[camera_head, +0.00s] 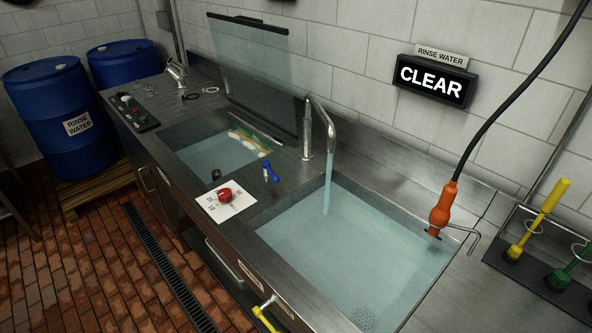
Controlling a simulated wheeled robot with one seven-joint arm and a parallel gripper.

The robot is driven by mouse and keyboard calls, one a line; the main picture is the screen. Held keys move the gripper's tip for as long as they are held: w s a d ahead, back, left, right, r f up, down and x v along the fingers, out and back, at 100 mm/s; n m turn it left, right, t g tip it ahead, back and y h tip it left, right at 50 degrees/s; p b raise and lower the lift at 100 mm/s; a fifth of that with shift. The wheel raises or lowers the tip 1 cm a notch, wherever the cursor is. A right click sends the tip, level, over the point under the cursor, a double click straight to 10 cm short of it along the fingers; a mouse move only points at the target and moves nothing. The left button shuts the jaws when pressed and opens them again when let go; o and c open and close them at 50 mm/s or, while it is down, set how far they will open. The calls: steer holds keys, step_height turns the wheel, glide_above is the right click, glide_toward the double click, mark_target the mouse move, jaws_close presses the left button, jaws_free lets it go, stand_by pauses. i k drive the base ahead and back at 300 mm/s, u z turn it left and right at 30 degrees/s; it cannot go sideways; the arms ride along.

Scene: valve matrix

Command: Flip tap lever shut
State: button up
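A metal tap (308,140) stands at the back of the counter between the two sinks. Its curved spout is over the right sink, and a stream of water (327,185) runs from it into the water there. A small blue lever (270,172) is on the counter, left of the tap and near the divider. Its exact angle is hard to tell at this size. A yellow lever handle (265,319) shows on the sink front at the bottom edge, partly cut off. My gripper is not in view.
The right sink (288,294) holds much water. A red knob on a white plate (226,197) sits front-left of the blue lever. A raised clear lid (250,70) stands behind the left sink. An orange tool on a black hose (441,208) hangs at the right. Blue barrels (50,110) stand far left.

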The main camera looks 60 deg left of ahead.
mark_target(265, 165)
steer(key=u, duration=0.95)
steer(key=k, duration=0.2)
steer(key=u, duration=1.35)
steer(key=i, duration=0.35)
steer(key=u, duration=0.05)
